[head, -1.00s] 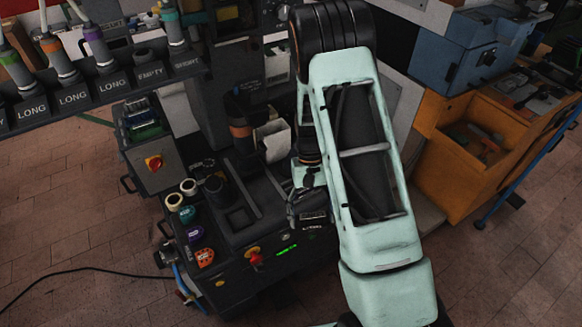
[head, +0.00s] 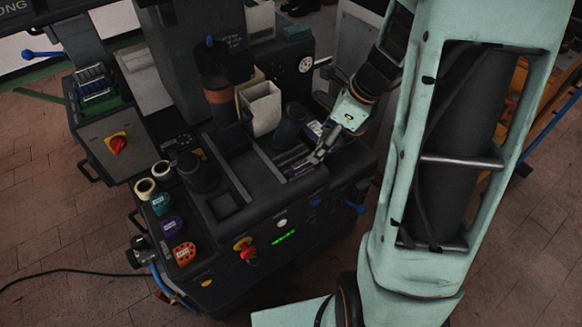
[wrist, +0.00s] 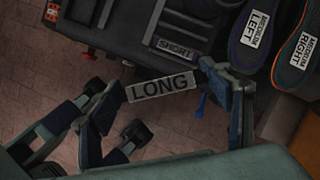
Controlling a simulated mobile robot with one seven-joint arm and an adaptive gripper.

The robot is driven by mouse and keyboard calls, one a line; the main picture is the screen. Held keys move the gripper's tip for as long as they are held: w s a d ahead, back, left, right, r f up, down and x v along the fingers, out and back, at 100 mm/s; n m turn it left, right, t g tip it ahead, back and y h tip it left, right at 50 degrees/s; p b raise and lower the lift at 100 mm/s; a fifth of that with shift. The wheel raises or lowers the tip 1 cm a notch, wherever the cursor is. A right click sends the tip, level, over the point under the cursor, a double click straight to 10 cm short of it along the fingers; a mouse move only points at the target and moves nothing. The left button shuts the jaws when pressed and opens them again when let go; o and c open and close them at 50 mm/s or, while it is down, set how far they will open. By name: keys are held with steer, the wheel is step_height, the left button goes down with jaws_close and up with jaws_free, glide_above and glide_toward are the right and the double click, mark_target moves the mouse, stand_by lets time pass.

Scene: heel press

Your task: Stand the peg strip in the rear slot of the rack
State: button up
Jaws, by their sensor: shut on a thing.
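My gripper (wrist: 163,92) is shut on a narrow strip with a light LONG label (wrist: 160,87), held between its two fingertips in the wrist view. I take this to be the peg strip; only its labelled face shows clearly. In the head view my gripper (head: 316,156) is over the right side of the dark machine top, and the strip is too small to make out. A dark block with a SHORT label (wrist: 175,48) lies just beyond the held strip in the wrist view.
Two sole shapes labelled MEDIUM LEFT (wrist: 257,30) and MEDIUM RIGHT (wrist: 305,45) lie at upper right in the wrist view. In the head view, a pale bin (head: 261,108) and a dark column with an orange band (head: 219,95) stand behind the machine top. A red knob (head: 245,248) sits at its front.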

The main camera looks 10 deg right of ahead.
steer(key=w+a+f+m+b, duration=0.1)
steer(key=w+f+m+b, duration=0.1)
steer(key=w+f, duration=0.1)
steer(key=w+a+f+m+t+h+b, duration=0.1)
steer(key=w+a+f+m+b, duration=0.1)
steer(key=w, duration=0.2)
steer(key=w+a+f+m+h+b, duration=0.1)
steer(key=w+a+f+m+b, duration=0.1)
steer(key=w+f+m, duration=0.1)
steer(key=shift+w+f+t+b, duration=0.3)
steer(key=shift+f, duration=0.05)
steer(key=shift+w+a+f, duration=0.1)
steer(key=shift+w+f, duration=0.05)
steer(key=shift+f, duration=0.05)
steer(key=f+b, duration=0.1)
steer(key=f, duration=0.2)
steer(key=shift+w+a+f+b, duration=0.1)
steer(key=shift+w+f+b, duration=0.1)
steer(key=shift+f+b, duration=0.2)
steer(key=shift+r, duration=0.1)
